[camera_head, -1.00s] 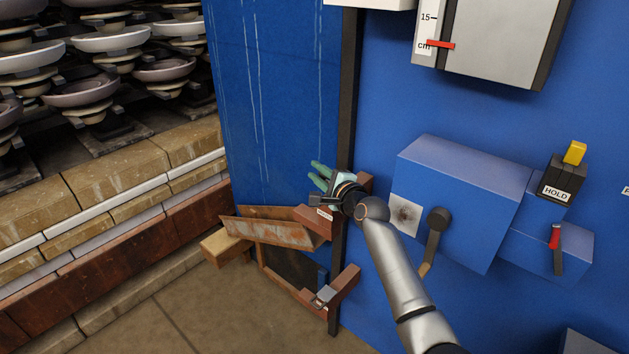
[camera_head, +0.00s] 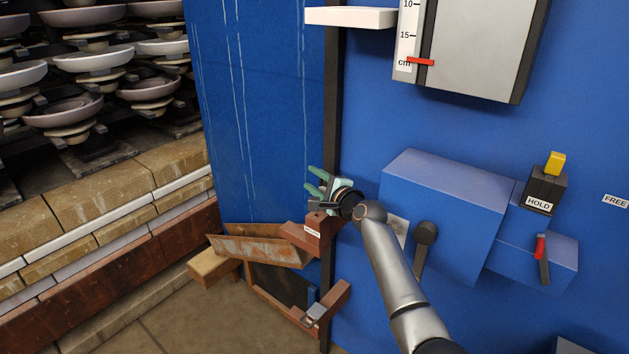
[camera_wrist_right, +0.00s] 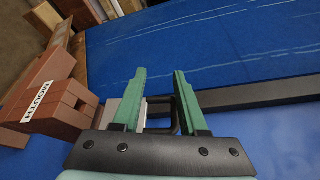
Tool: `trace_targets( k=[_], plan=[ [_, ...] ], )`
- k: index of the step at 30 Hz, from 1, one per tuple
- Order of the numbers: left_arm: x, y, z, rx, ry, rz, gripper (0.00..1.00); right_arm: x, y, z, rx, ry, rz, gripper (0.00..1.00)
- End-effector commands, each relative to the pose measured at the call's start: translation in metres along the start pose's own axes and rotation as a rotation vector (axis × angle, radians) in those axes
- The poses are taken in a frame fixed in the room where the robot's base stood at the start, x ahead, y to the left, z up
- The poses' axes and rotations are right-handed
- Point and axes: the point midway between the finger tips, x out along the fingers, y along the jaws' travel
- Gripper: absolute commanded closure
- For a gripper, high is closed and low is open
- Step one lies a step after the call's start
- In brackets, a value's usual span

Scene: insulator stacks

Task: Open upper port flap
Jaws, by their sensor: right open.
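My right gripper (camera_head: 317,184) is open, its green fingers pointing left near the dark vertical edge strip of the blue wall, just above a brown block (camera_head: 312,232). In the right wrist view, the right gripper (camera_wrist_right: 160,72) has a dark angular loop, perhaps a handle, and a pale grey piece behind and between its fingers; contact cannot be told. The block, labelled MOUTH, shows left of the fingers there (camera_wrist_right: 42,100). A rusty tilted plate (camera_head: 258,248) lies below, over a dark opening (camera_head: 283,283). I cannot tell which part is the upper port flap. My left gripper is not in view.
A blue housing (camera_head: 445,205) with a dark lever (camera_head: 424,240) juts out right of my forearm. A white ledge (camera_head: 350,17) is above. Insulator stacks (camera_head: 90,90) stand left on brick.

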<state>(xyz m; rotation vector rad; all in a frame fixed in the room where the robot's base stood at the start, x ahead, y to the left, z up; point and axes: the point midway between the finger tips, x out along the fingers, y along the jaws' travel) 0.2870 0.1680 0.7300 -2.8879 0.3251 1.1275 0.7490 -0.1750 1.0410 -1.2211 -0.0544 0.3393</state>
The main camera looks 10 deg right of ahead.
Motion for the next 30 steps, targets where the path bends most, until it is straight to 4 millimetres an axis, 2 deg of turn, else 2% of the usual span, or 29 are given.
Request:
trace_targets(
  k=[6,11,30],
  plan=[
    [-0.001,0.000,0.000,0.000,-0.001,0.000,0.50,-0.001,0.000,0.001,0.001,-0.002,0.000,0.58],
    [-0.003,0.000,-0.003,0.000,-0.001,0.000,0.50,-0.011,-0.001,0.002,0.002,-0.003,-0.001,0.58],
    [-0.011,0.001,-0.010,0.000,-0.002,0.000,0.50,-0.101,0.000,0.000,0.000,0.001,-0.001,0.58]
  ],
)
